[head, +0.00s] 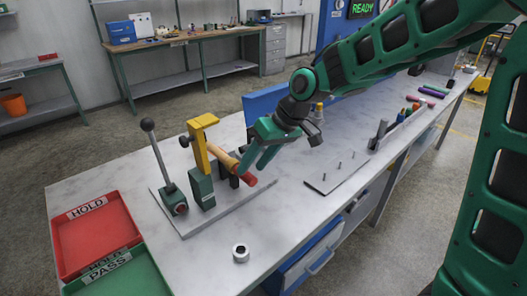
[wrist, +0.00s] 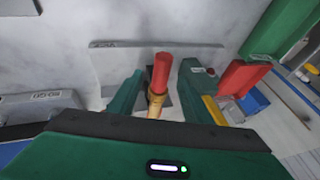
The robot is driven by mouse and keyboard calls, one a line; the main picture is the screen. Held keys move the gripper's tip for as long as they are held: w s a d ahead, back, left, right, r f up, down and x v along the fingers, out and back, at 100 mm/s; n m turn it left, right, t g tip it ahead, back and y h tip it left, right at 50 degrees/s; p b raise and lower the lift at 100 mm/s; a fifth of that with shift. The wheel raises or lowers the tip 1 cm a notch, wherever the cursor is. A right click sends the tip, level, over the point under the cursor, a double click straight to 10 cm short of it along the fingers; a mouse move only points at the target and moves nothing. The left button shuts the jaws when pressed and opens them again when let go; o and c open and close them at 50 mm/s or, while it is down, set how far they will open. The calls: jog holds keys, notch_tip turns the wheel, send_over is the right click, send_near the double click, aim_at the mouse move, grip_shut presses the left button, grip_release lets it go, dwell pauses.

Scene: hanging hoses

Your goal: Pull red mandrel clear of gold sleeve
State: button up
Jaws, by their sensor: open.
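The gold sleeve (head: 224,158) lies roughly level in the fixture beside a yellow upright, with its near end toward my gripper. The red mandrel (head: 248,180) sticks out of that end of the sleeve. In the wrist view the red mandrel (wrist: 161,72) shows between my two green fingers, with part of the gold sleeve (wrist: 155,104) below it. My gripper (head: 256,168) is open, with a finger to each side of the mandrel and visible gaps. The part of the mandrel inside the sleeve is hidden.
The fixture has a yellow upright (head: 200,150) and a black-knobbed lever (head: 158,155). A red HOLD tray (head: 66,245) and a green PASS tray (head: 150,281) stand at the left. A metal nut (head: 240,253) lies in front. A pegged plate (head: 343,160) is at the right.

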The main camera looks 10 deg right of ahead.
aim_at(248, 172)
jog(key=shift+x, duration=1.55)
grip_shut()
jog(key=shift+s+d, duration=0.5)
jog(key=shift+s, duration=0.05)
jog(key=shift+s+d, duration=0.65)
jog(key=shift+s, duration=0.35)
jog(key=shift+s+d, duration=0.7)
jog(key=shift+s, duration=0.3)
jog(key=shift+s, duration=0.1)
jog(key=shift+s+d+r, duration=0.4)
jog(key=shift+s+r, duration=0.25)
jog(key=shift+r, duration=0.05)
jog(key=shift+s+d+r, duration=0.45)
jog(key=shift+s+r, duration=0.15)
jog(key=shift+r, duration=0.1)
